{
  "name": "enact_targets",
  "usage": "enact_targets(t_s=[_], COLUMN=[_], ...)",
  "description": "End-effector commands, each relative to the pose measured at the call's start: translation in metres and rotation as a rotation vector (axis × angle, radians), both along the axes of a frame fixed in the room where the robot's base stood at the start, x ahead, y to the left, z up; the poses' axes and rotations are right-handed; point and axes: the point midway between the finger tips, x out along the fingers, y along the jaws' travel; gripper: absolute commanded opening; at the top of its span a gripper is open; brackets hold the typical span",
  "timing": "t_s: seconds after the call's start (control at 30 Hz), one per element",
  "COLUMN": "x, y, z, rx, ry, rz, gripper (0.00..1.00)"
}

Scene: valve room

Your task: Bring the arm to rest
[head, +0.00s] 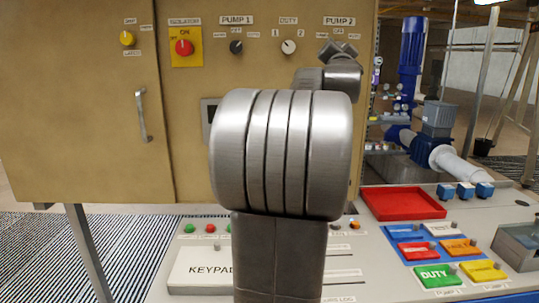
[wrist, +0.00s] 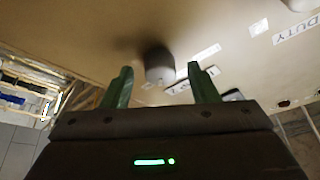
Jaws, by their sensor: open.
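My gripper (wrist: 160,70) is open, its two green fingers apart and nothing held between them. In the wrist view a dark round knob (wrist: 158,64) on the tan panel shows just beyond the fingertips, in line with the gap. I cannot tell how far it is from them. In the head view my arm stands raised in the middle, reaching to the panel near the PUMP 2 label (head: 339,21). The gripper (head: 337,49) shows small and dark there, and the knob is hidden behind it.
The tan cabinet (head: 80,100) stands close ahead with a yellow knob, a red isolator knob (head: 184,47) and a DUTY knob (head: 289,46). Below are the console, a red tray (head: 402,204) and coloured labelled blocks (head: 437,275). Blue pumps (head: 411,45) stand at the right.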

Motion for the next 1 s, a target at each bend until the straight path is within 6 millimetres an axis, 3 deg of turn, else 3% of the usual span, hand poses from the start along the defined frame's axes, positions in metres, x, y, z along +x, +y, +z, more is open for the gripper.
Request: enact_targets(t_s=[0.57, 1.0], x=[-0.001, -0.063], y=[0.000, 0.012], z=[0.000, -0.023], rx=[0.000, 0.001], ry=[-0.001, -0.002], rz=[0.000, 0.000], gripper=[0.54, 0.54])
